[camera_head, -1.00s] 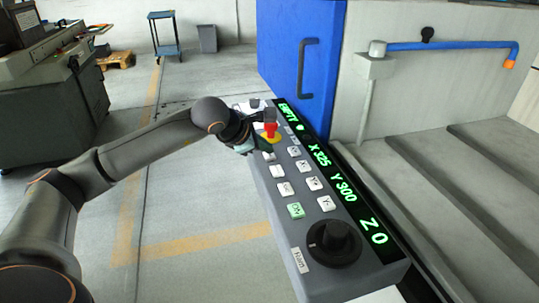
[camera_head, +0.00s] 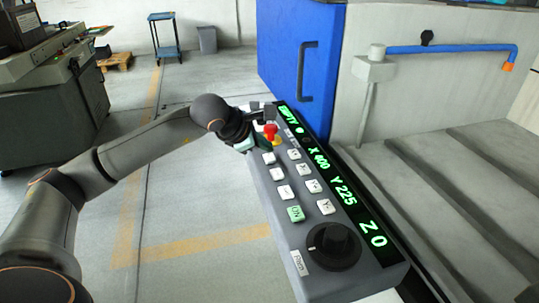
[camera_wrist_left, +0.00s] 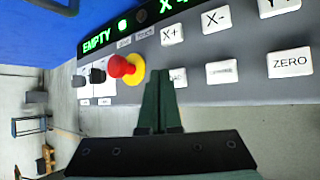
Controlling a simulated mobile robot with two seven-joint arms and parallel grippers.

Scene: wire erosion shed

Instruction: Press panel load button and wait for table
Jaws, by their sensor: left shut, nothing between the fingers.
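The grey control panel (camera_head: 287,230) runs along the machine front with white buttons, a green ON button (camera_head: 295,213) and a black knob (camera_head: 333,246). Its green display (camera_head: 345,195) reads EMPTY, X 400, Y 225, Z 0. My left gripper (camera_head: 258,143) is at the panel's far left edge, beside the red emergency stop (camera_head: 270,131) on its yellow base. In the left wrist view its shut, empty fingers (camera_wrist_left: 159,76) point at the panel, just right of the red stop (camera_wrist_left: 122,66). My right gripper is out of view.
A blue machine door (camera_head: 290,60) with a dark handle stands behind the panel. Grey machine table slats (camera_head: 450,190) lie to the right, below a blue pipe (camera_head: 450,46). Another machine (camera_head: 50,115) stands at left. The floor between is open.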

